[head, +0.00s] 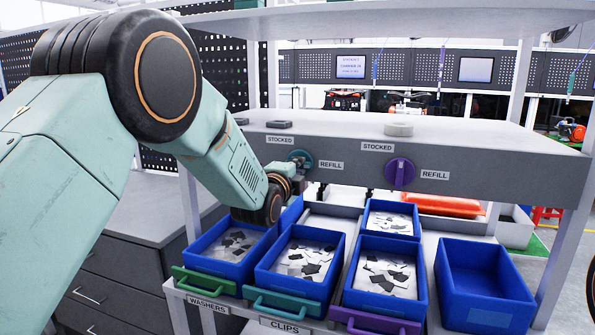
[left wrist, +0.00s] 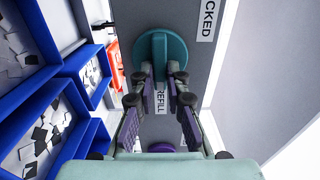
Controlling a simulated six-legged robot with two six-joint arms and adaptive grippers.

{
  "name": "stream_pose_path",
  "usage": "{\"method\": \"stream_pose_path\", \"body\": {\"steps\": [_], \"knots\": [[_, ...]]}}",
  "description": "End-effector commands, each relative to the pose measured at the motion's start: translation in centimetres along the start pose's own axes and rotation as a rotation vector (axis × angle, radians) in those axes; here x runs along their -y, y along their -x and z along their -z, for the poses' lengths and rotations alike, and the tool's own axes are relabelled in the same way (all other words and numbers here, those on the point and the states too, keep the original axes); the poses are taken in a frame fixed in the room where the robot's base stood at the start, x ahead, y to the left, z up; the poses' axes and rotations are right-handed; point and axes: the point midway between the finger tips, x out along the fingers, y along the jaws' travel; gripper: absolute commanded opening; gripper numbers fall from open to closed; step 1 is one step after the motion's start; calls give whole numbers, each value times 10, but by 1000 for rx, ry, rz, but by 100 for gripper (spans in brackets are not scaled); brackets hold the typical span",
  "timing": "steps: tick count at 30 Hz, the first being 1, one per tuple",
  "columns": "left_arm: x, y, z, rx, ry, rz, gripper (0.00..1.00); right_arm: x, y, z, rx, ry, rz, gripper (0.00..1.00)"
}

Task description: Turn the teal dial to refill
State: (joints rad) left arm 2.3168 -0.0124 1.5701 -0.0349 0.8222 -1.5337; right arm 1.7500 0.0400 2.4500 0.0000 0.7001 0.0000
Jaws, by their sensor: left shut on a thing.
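The teal dial (head: 300,158) is on the front face of the grey shelf beam, with a STOCKED label (head: 281,140) above it and a REFILL label (head: 330,165) to its right. My left gripper (head: 294,171) is at the dial and covers part of it. In the left wrist view the round teal dial (left wrist: 160,48) lies between and just beyond the fingertips of my left gripper (left wrist: 161,77), which is shut on its grip. My right gripper is not in view.
A purple dial (head: 400,172) with its own STOCKED and REFILL labels sits further right on the grey beam (head: 480,150). Blue bins (head: 347,268) with metal pieces stand below, beside an empty blue bin (head: 487,318). Drawers (head: 110,275) stand at lower left.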

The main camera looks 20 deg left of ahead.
Motion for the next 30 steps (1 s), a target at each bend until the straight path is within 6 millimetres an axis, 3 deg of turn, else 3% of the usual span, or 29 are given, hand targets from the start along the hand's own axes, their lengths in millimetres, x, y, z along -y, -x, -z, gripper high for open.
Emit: {"method": "stream_pose_path", "body": {"steps": [16,17,24,30], "knots": [[5,-1,-2,3,-20,10,0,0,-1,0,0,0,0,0],[5,-1,-2,3,-20,10,16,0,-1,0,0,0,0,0],[3,0,-1,2,-20,7,37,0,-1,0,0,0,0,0],[2,0,0,1,-20,4,37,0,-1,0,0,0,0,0]]}}
